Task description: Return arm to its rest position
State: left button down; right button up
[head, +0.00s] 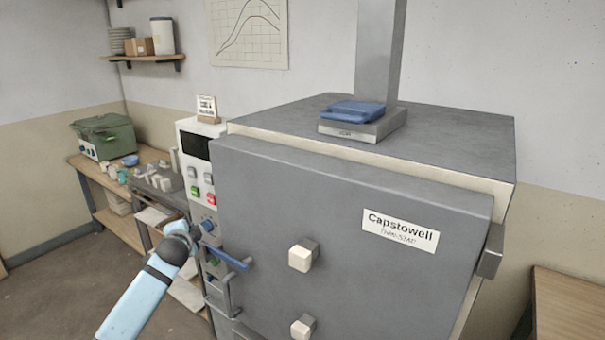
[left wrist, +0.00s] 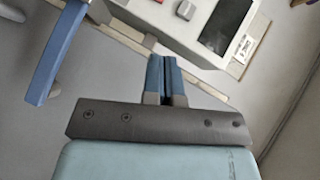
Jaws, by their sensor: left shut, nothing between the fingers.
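My left arm, light blue with a dark band, reaches in from the bottom left in the head view. Its wrist end is in front of the control panel (head: 203,172), left of the kiln door (head: 350,225). In the left wrist view my left gripper (left wrist: 164,62) has its two blue fingers together, with nothing between them. A blue door handle (head: 226,257) is just right of my wrist in the head view; a blue bar, seemingly this handle, also shows apart from the fingers in the left wrist view (left wrist: 54,55). My right gripper is not in view.
The kiln (head: 440,130) is shut and fills the right side. A blue object (head: 352,111) lies on its top beside a grey column. A wooden bench (head: 155,156) with a green box (head: 105,137) and small pots stands at left. The floor (head: 60,290) at lower left is clear.

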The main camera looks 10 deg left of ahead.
pick_arm(q)
jog(key=s+d+f+h, duration=0.3)
jog(key=s+d+f, duration=0.6)
jog(key=f, duration=0.4)
jog(key=s+d+f+n+g+h, duration=0.1)
jog(key=s+d+f, duration=0.3)
jog(key=s, duration=0.7)
jog(key=s+d+f+n+g+h, duration=0.1)
jog(key=s+d+f+n+h, duration=0.1)
jog(key=s+d+f+n, duration=0.2)
jog(key=s+d+f+n+g+h, duration=0.1)
jog(key=s+d+f, duration=0.3)
jog(key=s+d, duration=0.5)
jog(key=s+n+h, duration=0.1)
jog(key=s, duration=0.7)
jog(key=shift+s+d+f+n, duration=0.2)
jog(key=shift+s+n, duration=0.2)
